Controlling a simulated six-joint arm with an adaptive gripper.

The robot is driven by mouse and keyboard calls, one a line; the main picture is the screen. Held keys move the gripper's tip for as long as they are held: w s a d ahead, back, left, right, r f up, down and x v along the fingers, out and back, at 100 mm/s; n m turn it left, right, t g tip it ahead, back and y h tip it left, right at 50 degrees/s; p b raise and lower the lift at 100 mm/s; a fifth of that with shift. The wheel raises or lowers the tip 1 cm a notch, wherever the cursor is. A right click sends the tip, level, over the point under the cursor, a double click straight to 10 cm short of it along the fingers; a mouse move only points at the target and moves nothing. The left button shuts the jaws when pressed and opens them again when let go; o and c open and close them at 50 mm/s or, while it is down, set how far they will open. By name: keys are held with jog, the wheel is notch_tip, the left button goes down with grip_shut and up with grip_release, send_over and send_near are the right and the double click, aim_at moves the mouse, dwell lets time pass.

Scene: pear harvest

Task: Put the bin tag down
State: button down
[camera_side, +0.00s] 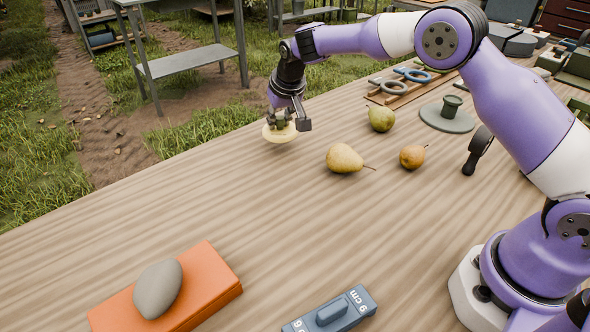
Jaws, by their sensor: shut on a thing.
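A yellow pear (344,158), a green pear (381,118) and a small orange-brown pear (412,157) lie right of the tag. An orange block (205,288) bears a grey stone (157,287). A blue-grey block (348,306) lies in front. The table's middle is clear.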

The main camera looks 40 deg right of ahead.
aim_at(282, 126)
jog(key=shift+f, duration=1.9)
jog(key=shift+f, duration=0.1)
jog(key=c, duration=0.7)
grip_release()
